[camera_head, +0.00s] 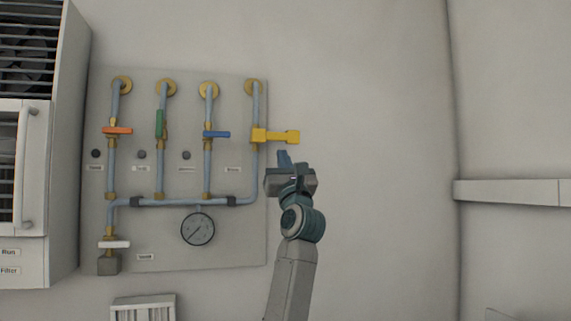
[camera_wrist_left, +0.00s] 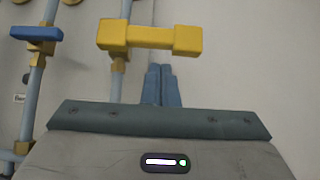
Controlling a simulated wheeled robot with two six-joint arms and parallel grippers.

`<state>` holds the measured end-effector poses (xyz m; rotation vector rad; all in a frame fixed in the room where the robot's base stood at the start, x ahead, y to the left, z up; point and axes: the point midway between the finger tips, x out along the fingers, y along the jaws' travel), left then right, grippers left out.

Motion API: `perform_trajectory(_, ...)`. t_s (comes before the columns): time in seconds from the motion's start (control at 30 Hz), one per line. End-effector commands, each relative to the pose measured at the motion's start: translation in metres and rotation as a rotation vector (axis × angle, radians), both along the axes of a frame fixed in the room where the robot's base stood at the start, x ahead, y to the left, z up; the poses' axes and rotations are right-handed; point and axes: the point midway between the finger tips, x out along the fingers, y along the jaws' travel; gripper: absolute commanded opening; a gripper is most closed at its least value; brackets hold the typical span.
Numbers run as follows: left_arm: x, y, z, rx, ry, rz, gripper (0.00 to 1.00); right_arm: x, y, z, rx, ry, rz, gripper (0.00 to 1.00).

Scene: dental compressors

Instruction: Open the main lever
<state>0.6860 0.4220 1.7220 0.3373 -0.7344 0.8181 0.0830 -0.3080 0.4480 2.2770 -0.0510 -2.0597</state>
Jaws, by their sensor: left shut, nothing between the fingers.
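A yellow lever (camera_head: 277,136) sticks out horizontally to the right from the rightmost vertical pipe of a wall panel. It also shows in the left wrist view (camera_wrist_left: 150,38). My left gripper (camera_head: 284,157) is just below this lever, with its blue fingers shut together and empty. In the left wrist view, the fingertips (camera_wrist_left: 162,70) point at the lever's underside with a small gap in the picture. A white lever (camera_head: 114,244) lies horizontally at the lower left of the panel. The labels are too small to read, so I cannot tell which lever is the main one.
The panel (camera_head: 235,245) also carries an orange lever (camera_head: 117,130), an upright green lever (camera_head: 160,123), a blue lever (camera_head: 216,134) and a pressure gauge (camera_head: 198,228). A white cabinet (camera_head: 62,150) stands at the left. The wall right of the yellow lever is bare.

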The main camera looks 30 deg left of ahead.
Motion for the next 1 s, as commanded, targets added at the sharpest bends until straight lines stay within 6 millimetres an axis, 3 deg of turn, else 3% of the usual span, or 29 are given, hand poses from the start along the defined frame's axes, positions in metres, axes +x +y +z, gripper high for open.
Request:
perform_trajectory(0.1, 0.000, 0.000, 0.013, 0.000, 0.000, 0.000, 0.00, 0.000, 0.000, 0.010, 0.000, 0.000, 0.000, 0.36)
perform_trajectory(0.27, 0.000, 0.000, 0.016, 0.000, 0.000, 0.000, 0.00, 0.000, -0.001, 0.013, -0.001, 0.000, 0.001, 0.36)
perform_trajectory(1.0, -0.002, -0.011, 0.018, -0.059, -0.069, 0.001, 0.00, 0.000, -0.005, 0.001, -0.005, 0.001, 0.001, 0.36)
